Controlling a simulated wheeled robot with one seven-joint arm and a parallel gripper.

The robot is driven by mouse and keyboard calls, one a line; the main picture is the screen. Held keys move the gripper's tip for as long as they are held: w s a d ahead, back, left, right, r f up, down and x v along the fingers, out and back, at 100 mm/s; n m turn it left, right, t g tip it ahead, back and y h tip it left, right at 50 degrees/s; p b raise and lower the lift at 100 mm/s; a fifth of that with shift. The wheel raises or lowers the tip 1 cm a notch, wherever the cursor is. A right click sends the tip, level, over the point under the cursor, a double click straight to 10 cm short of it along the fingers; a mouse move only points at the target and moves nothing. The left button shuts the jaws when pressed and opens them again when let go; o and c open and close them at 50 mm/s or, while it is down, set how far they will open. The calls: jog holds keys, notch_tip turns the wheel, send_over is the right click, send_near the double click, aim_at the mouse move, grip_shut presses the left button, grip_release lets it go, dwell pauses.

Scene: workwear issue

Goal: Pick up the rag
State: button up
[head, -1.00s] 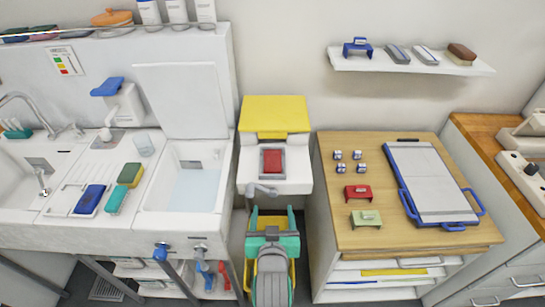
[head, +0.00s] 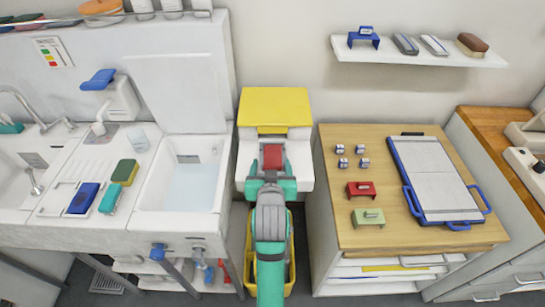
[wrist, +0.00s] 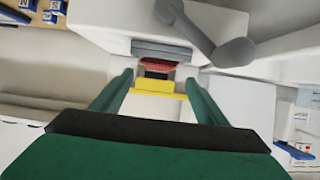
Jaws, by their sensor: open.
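A red, flat-faced piece that looks like the rag (head: 273,153) sits in the recess of a white unit (head: 305,178), below a yellow panel (head: 275,108). Its texture is too small to be sure it is cloth. My gripper (head: 272,172) is open, just in front of the red piece in the head view, and partly covers the recess. In the wrist view, the red piece (wrist: 157,65) shows ahead between the two green fingers (wrist: 160,84), seemingly beyond their tips. Nothing is held between the fingers.
To the left is a white basin (head: 190,190) with a raised lid, and a sink counter with a blue item (head: 83,198) and a sponge (head: 125,171). To the right, a wooden-topped cabinet (head: 355,235) holds several small things. A yellow bin (head: 250,270) stands below the unit.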

aim_at(273, 155)
jog(key=shift+d+x, duration=0.2)
jog(key=shift+x, duration=2.65)
jog(key=shift+f, duration=0.1)
jog(key=shift+c, duration=0.3)
jog(key=c, duration=1.2)
